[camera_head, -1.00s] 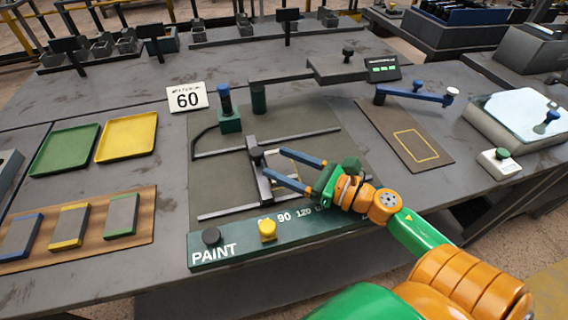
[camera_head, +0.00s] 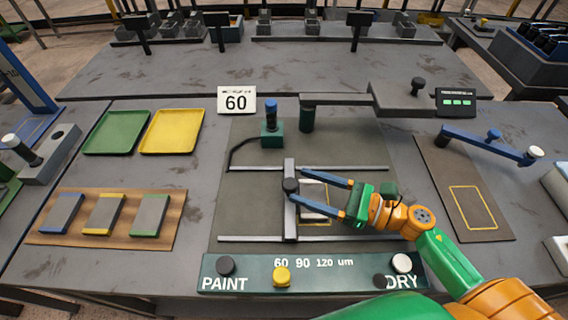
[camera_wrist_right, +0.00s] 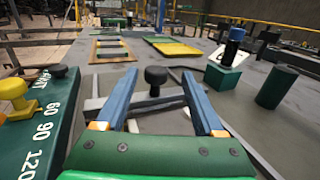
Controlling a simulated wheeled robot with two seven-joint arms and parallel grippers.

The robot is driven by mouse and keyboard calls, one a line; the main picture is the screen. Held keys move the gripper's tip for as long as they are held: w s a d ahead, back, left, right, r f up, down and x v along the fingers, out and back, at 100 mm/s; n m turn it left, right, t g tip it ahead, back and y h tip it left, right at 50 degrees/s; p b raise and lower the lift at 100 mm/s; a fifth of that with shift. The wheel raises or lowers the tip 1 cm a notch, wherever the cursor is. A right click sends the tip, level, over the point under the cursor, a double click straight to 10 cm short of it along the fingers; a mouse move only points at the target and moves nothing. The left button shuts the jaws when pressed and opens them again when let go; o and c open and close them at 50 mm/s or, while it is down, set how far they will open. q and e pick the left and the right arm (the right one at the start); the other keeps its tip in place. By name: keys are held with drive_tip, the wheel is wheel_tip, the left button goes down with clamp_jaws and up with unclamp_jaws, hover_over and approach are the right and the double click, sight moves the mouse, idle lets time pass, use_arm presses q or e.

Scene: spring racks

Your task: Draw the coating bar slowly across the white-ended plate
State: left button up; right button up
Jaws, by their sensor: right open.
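A pale plate (camera_head: 312,190) with white and some yellow shows just right of the bar, partly hidden by my right gripper's fingers. My right gripper (camera_head: 296,185) is open, its blue fingers pointing left with the tips at the knob. In the right wrist view, the knob (camera_wrist_right: 156,76) stands between the open fingertips (camera_wrist_right: 158,74). Whether they touch it I cannot tell. My left gripper is not in view.
A PAINT/DRY panel (camera_head: 345,275) with a yellow knob (camera_head: 282,275) lies in front. Three coloured-edged plates lie on a wooden board (camera_head: 170,225) at left. Green (camera_head: 115,132) and yellow (camera_head: 172,131) trays lie farther back.

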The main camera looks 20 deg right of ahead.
sight(285, 182)
drive_tip(key=shift+a+r, duration=0.2)
drive_tip(key=shift+a, duration=0.45)
drive_tip(key=shift+w+p+x, duration=0.2)
drive_tip(key=shift+p+x, duration=0.55)
drive_tip(key=shift+x, duration=0.6)
drive_tip(key=shift+w+a, duration=0.3)
drive_tip(key=shift+a, duration=0.15)
drive_tip(key=shift+p+x, duration=0.55)
drive_tip(key=shift+x, duration=0.45)
drive_tip(key=shift+f, duration=0.2)
drive_tip(key=shift+c, duration=0.2)
clamp_jaws()
